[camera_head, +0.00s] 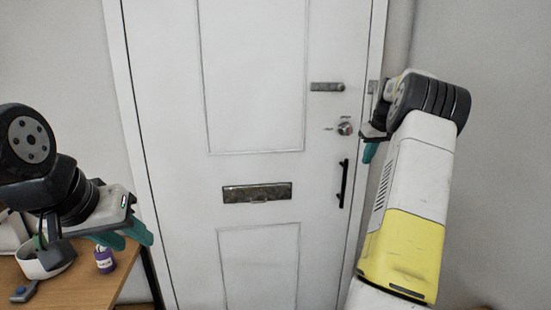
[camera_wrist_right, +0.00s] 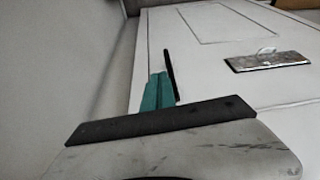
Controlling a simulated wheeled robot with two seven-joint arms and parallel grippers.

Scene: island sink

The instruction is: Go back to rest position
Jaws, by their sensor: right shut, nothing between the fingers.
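My right gripper (camera_wrist_right: 158,92) shows in the right wrist view with its teal fingers together and nothing between them. In the head view this gripper (camera_head: 370,152) is raised in front of the right edge of a white door (camera_head: 255,80), mostly hidden behind its own wrist. My left gripper (camera_head: 131,240) is at the lower left in the head view, over the right end of a wooden table. Its two teal fingers look apart, with nothing seen between them.
The door has a black pull handle (camera_head: 343,184), a round lock knob (camera_head: 345,128), a latch (camera_head: 327,87) and a mail slot (camera_head: 257,193). The wooden table (camera_head: 75,285) holds a white bowl (camera_head: 45,262), a purple jar (camera_head: 105,260) and a blue-grey object (camera_head: 24,291).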

